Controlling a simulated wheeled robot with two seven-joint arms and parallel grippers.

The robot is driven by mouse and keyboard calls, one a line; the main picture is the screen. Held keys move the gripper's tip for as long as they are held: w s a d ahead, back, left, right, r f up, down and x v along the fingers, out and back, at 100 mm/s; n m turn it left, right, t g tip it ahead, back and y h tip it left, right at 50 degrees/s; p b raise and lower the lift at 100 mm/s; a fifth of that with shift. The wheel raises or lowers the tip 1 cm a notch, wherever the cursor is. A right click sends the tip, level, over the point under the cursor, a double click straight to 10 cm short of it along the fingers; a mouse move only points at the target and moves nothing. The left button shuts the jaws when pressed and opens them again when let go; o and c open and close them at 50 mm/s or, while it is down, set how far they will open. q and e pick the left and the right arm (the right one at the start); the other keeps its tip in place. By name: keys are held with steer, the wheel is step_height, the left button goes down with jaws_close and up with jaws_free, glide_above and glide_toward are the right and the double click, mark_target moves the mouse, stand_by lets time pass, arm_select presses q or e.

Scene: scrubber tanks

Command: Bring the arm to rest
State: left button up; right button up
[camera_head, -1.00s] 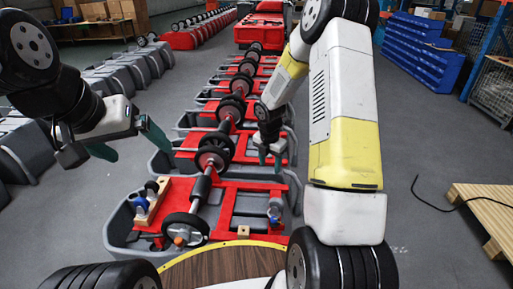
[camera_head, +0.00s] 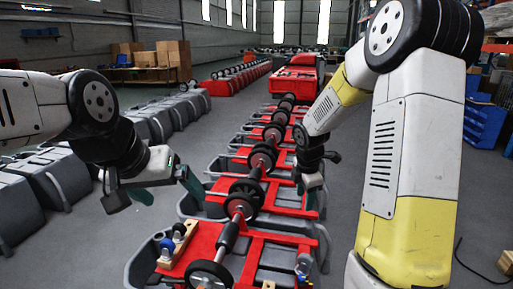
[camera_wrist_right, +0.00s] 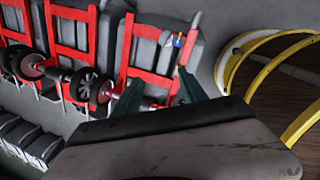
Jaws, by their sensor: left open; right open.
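My left gripper (camera_head: 167,192) hangs at the left in the head view, its green fingers spread and empty, above the floor beside the row of grey and red scrubber tanks. My right gripper (camera_head: 311,190) reaches out over the right side of the tanks, pointing down. In the right wrist view its two green fingers (camera_wrist_right: 160,93) are apart with nothing between them. The nearest tank (camera_head: 165,250) carries a red frame (camera_head: 205,240), a wheel and small blue-and-white parts. It also shows beyond the fingers in the wrist view (camera_wrist_right: 150,32). Neither gripper visibly holds anything.
A row of wheels on axles (camera_head: 243,197) runs along the tanks. Grey tanks (camera_head: 60,175) line the left floor. Blue bins (camera_head: 483,125) and shelving stand at the right. A yellow-rimmed wooden surface (camera_wrist_right: 285,85) shows in the wrist view. Grey floor between is clear.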

steer(key=s+a+r+m+t+y, duration=0.1)
steer(key=s+a+r+m+t, duration=0.1)
steer(key=s+r+m, duration=0.7)
steer(key=s+a+r+m+t+y, duration=0.1)
steer(key=s+a+r+m+y, duration=0.1)
steer(key=s+r+m, duration=0.7)
steer(key=s+a+m, duration=0.1)
steer(key=s, duration=0.4)
steer(key=shift+r+m+t, duration=0.3)
steer(key=shift+t, duration=0.1)
steer(key=shift+s, duration=0.15)
